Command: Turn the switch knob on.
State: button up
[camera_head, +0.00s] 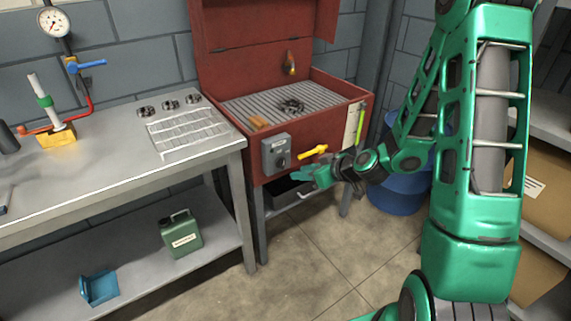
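The grey switch box (273,149) is mounted on the front of a red open-lidded parts washer. Its round knob (281,162) is on the lower part of the box face. The knob is too small to tell which way it is turned. My green arm reaches in from the right. My gripper (303,174) is in front of the washer, a little right of and below the knob in the picture, and appears apart from it. The fingers are small and seen side-on, so I cannot tell whether they are open or shut.
A yellow handle (313,152) sticks out just above my gripper. The red washer (247,61) has a ribbed tray inside. A metal workbench (105,192) stands at the left, a blue drum (397,196) behind my arm, and shelves with boxes at the right. Floor in front is clear.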

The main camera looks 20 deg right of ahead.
aim_at(284, 161)
jog(key=w+f+t, duration=0.1)
jog(key=w+f, duration=0.1)
jog(key=w, duration=0.2)
jog(key=w+a+f+m+t, duration=0.1)
jog(key=w+f, duration=0.1)
jog(key=w, duration=0.3)
jog(key=w+f+m+t+h, duration=0.1)
jog(key=w+f, duration=0.1)
jog(key=w, duration=0.2)
jog(key=shift+w+a, duration=0.3)
jog(key=shift+w, duration=0.05)
grip_shut()
